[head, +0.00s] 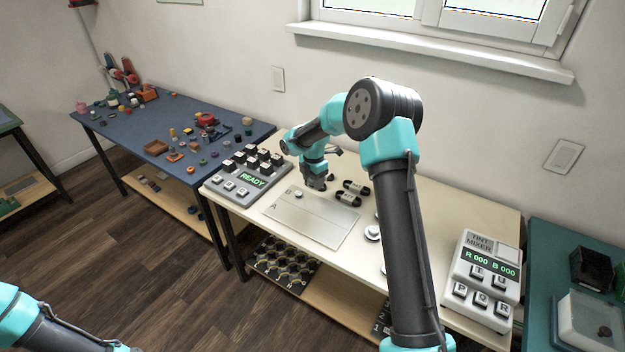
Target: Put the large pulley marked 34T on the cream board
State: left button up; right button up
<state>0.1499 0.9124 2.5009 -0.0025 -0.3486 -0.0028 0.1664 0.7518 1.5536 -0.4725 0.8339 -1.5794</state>
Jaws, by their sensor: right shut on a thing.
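The cream board (318,222) lies flat on the light table, with letters A and B along its left side. A small grey round part (298,194) sits near its B mark. My right gripper (317,184) points down over the board's back edge. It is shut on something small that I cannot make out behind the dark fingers. A white disc-shaped part (373,232) stands on the table right of the board, partly beside my right arm. Other pale round parts there are mostly hidden by that arm. I cannot read a 34T mark on any part. My left gripper is out of view.
A keyed box reading READY (252,181) stands left, and a tint mixer (483,272) right. A blue table (128,143) with many small objects stands farther left.

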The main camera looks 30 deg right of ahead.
aim_at(313, 204)
jog(key=shift+f, duration=4.4)
jog(key=shift+f, duration=0.5)
jog(key=o, duration=1)
jog(key=shift+r, duration=0.15)
notch_tip(313, 204, up, 17)
jog(key=shift+r, duration=0.1)
